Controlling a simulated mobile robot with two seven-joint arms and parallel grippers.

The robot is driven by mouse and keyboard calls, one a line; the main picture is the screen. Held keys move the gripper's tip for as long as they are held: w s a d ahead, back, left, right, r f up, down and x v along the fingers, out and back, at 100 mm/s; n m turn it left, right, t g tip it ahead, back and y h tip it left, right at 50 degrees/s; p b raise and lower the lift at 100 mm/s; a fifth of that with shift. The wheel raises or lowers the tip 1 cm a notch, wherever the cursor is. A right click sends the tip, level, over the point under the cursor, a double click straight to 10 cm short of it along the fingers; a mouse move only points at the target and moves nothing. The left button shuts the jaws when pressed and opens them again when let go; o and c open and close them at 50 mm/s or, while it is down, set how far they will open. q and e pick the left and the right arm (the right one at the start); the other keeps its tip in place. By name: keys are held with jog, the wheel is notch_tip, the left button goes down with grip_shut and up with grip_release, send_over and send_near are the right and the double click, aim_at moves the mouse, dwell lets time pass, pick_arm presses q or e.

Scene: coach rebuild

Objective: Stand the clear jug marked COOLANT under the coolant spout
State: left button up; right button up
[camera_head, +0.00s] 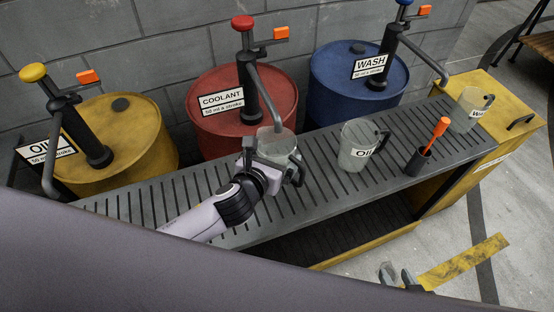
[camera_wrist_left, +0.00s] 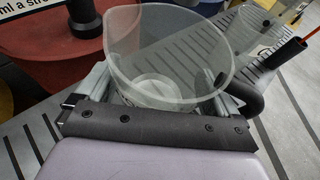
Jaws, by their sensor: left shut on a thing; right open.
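A clear jug (camera_head: 281,143) is held by my left gripper (camera_head: 274,162), whose fingers close on its two sides. Its label is hidden, so I cannot read COOLANT on it. The coolant spout (camera_head: 267,97) bends down from the red drum's pump, and its lower end overlaps the jug's mouth in the head view. The jug looks upright over the slatted grate (camera_head: 330,200); I cannot tell if its base touches. In the left wrist view the open jug (camera_wrist_left: 165,50) fills the space between the fingers. My right gripper (camera_head: 397,275) is open and empty at the lower right.
The red COOLANT drum (camera_head: 205,130) stands behind, between the yellow OIL drum (camera_head: 140,155) and blue WASH drum (camera_head: 335,95). On the grate to the right stand the OIL jug (camera_head: 352,155), a black holder with an orange-handled tool (camera_head: 420,160), and the WASH jug (camera_head: 465,112).

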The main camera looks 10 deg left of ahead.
pick_arm(q)
jog(key=shift+w+d, duration=0.1)
jog(key=shift+w, duration=0.4)
jog(key=shift+w+f+b, duration=0.1)
jog(key=shift+f+b, duration=0.45)
jog(key=shift+f, duration=1.2)
jog(key=shift+f, duration=0.15)
jog(key=o, duration=0.8)
jog(key=shift+r, duration=0.2)
jog(key=p+v, duration=0.1)
jog(key=v, duration=1.1)
